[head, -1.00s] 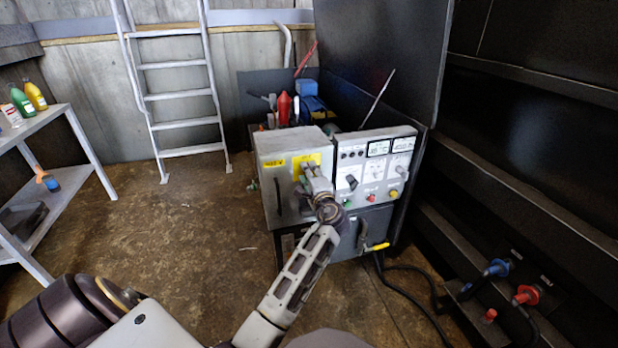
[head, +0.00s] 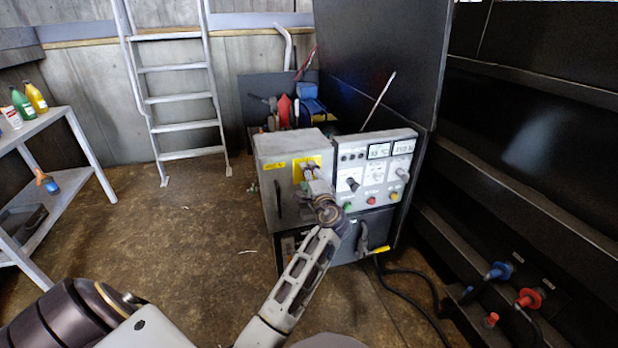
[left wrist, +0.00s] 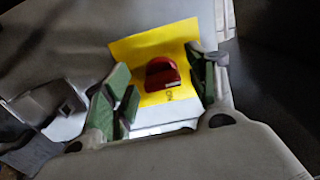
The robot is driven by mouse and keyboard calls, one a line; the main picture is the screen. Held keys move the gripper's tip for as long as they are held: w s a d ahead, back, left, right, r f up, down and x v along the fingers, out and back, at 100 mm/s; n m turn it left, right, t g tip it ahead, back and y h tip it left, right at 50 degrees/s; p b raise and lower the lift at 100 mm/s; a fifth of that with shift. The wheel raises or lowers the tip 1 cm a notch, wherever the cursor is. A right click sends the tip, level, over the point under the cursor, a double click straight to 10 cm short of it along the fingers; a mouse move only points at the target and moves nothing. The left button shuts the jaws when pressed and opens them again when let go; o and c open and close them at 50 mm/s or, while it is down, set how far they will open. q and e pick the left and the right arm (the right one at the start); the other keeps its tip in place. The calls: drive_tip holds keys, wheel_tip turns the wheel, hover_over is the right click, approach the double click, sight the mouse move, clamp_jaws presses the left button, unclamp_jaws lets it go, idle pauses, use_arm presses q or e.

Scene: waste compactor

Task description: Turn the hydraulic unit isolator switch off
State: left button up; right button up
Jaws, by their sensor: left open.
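The isolator switch is a red knob (left wrist: 162,73) on a yellow plate (left wrist: 125,48) in the left wrist view. The yellow plate (head: 298,162) also shows on the front of the grey cabinet (head: 263,157) in the head view, where my gripper hides the knob. My left gripper (head: 310,170) is in front of the plate. In the left wrist view its green-padded fingers (left wrist: 160,92) are open, one on each side of the knob, with gaps visible between pads and knob. I cannot tell how deep the fingertips reach. My right gripper is not in view.
A control panel (head: 373,171) with displays, buttons and a black knob adjoins the cabinet on the right. A yellow-handled lever (head: 377,250) and black hoses sit below. A shelf (head: 80,135) with bottles stands left, a ladder (head: 183,98) behind. Open floor lies left of the cabinet.

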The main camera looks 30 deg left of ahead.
use_arm(q)
drive_tip(key=shift+d, duration=0.1)
drive_tip(key=v, duration=0.7)
drive_tip(key=shift+s, duration=0.2)
idle(0.8)
